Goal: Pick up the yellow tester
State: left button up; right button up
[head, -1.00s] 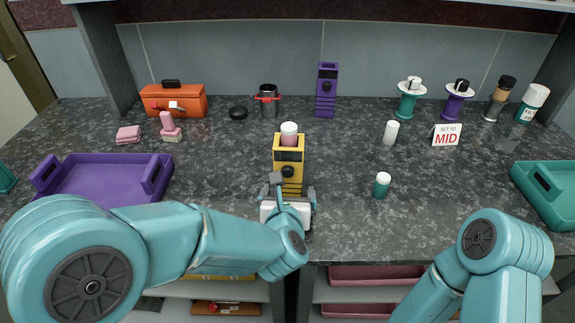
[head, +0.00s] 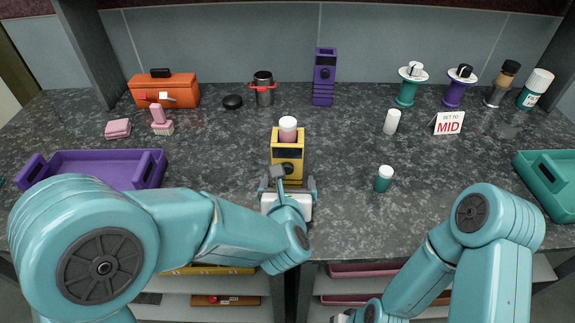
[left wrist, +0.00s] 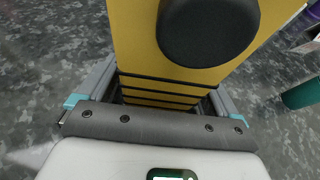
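The yellow tester (head: 288,150) stands upright on the dark counter, with a pink jar with a white cap (head: 288,128) in its top. My left gripper (head: 287,184) is at its near side, low down. Its fingers lie on either side of the tester and look spread wider than it. In the left wrist view, the tester's yellow body (left wrist: 140,45) with a dark round knob rises between the fingers, its ribbed lower part near the palm. I cannot see finger contact clearly. Only a small part of my right gripper (head: 343,316) shows at the bottom edge.
A purple tester (head: 324,80) stands at the back. A teal jar (head: 384,179) and a white jar (head: 391,121) stand to the right, near a MID sign (head: 449,123). A purple tray (head: 85,165) lies left, a teal tray (head: 550,185) right. The counter in front of the sign is clear.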

pick_arm(q)
jog(key=c, duration=1)
jog(key=shift+c, duration=0.3)
